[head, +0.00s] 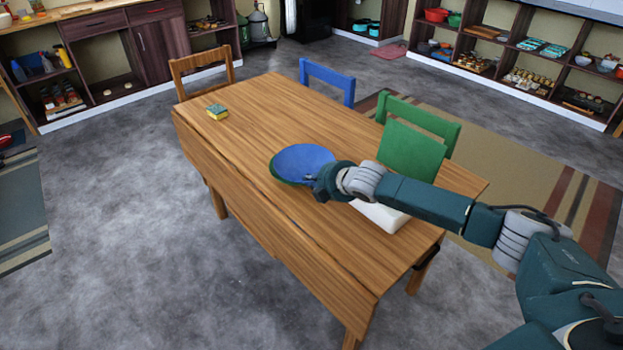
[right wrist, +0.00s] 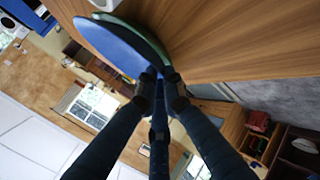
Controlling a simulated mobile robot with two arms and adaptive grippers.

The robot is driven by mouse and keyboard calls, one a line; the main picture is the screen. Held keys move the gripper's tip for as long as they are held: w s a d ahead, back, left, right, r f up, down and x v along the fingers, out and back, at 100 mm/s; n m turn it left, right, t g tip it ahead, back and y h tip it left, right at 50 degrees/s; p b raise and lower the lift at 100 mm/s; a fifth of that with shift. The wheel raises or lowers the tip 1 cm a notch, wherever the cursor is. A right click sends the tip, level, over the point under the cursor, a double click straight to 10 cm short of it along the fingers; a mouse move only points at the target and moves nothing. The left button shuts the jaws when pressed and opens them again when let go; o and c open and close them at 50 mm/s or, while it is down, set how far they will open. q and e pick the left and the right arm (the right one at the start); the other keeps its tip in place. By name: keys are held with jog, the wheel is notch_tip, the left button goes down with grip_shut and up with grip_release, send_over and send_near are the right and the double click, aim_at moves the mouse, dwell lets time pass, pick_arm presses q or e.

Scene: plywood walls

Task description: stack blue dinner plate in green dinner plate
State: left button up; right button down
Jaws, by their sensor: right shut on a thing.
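The blue dinner plate (head: 302,160) is over the green dinner plate (head: 277,175) on the wooden table, with only a green rim showing at its left and lower edge. My right gripper (head: 318,184) is at the near right edge of the blue plate. In the right wrist view, the fingers of my right gripper (right wrist: 158,78) are shut on the edge of the blue plate (right wrist: 108,44). The blue plate looks tilted against the green plate (right wrist: 140,38), and I cannot tell whether it rests fully in it. My left gripper is not in view.
The wooden table (head: 245,120) has free room on its left and front. A yellow and green sponge (head: 217,112) lies near its far left end. A white object (head: 382,216) lies partly under my right arm. Blue (head: 328,78), green (head: 412,150) and wooden (head: 200,66) chairs stand along the table.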

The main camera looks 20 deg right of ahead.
jog(key=c, duration=1.9)
grip_release()
jog(key=shift+r, duration=0.35)
jog(key=v, duration=1.2)
jog(key=shift+r, duration=0.3)
